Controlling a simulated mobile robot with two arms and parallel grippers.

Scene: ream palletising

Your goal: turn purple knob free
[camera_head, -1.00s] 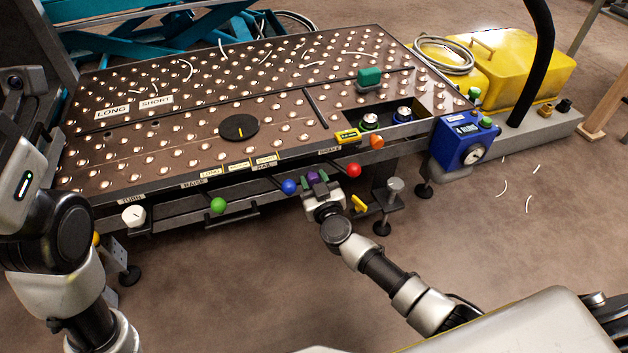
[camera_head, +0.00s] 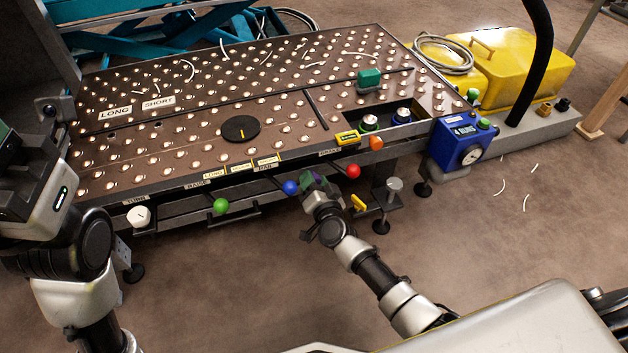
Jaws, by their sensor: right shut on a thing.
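The purple knob (camera_head: 311,178) sits on the front rail of the ball table, between the blue knob and the red knob. Most of it is hidden by my right gripper (camera_head: 314,183), which is shut on it from the front. The gripper looks rolled to one side around the knob. My left arm is at the left edge of the view; its fingertips are not in view.
The blue knob (camera_head: 290,187) is close on the left and the red knob (camera_head: 353,171) on the right. A green knob (camera_head: 221,206), a white knob (camera_head: 139,216) and a yellow lever (camera_head: 358,202) are also along the front. Open floor lies in front of the table.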

